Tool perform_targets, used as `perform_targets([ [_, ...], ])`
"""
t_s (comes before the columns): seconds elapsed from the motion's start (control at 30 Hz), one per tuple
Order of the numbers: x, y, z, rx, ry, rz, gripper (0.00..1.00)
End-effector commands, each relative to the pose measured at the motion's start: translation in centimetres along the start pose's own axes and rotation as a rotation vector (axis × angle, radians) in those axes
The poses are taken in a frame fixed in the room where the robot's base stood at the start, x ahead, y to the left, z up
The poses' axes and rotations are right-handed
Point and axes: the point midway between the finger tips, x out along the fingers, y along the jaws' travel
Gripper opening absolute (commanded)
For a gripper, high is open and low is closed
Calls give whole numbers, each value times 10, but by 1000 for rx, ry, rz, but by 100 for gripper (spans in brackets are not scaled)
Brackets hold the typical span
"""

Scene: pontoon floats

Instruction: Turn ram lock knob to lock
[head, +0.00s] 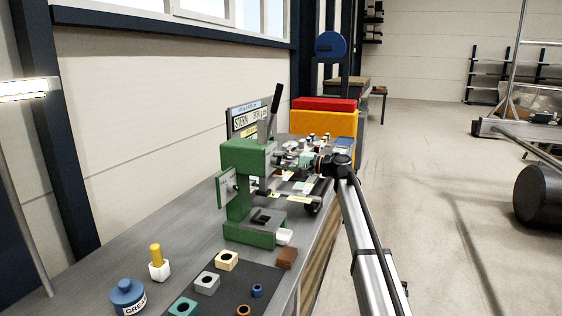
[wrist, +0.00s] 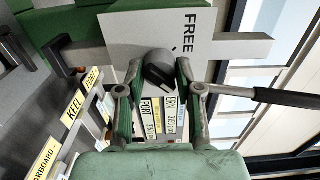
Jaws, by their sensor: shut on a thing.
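The ram lock knob (wrist: 158,68) is a dark, rounded knob on a pale grey plate (wrist: 125,32) lettered FREE in the wrist view. My gripper (wrist: 153,82) has its two green-and-grey fingers on either side of the knob and is shut on it. The knob's far side and its pointer are hard to make out. In the head view my gripper (head: 302,162) is at the right side of the green press (head: 236,205), which stands on the bench. In that view I cannot make out the knob behind my gripper.
The grey bench (head: 150,240) runs along the wall. A dark mat (head: 228,287) with several small blocks lies in front of the press. A blue grease pot (head: 128,295) stands front left. Yellow and red boxes (head: 323,119) stand behind. Open floor lies to the right.

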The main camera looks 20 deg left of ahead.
Motion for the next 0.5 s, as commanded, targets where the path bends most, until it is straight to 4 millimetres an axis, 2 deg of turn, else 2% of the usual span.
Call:
perform_targets([
  [0.27, 1, -2, -1, 1, 1, -4, 0],
  [0.3, 1, -2, -1, 1, 1, -4, 46],
  [0.33, 1, -2, -1, 1, 1, -4, 56],
  [0.37, 1, -2, -1, 1, 1, -4, 61],
  [0.5, 1, -1, -1, 0, 1, -3, 61],
])
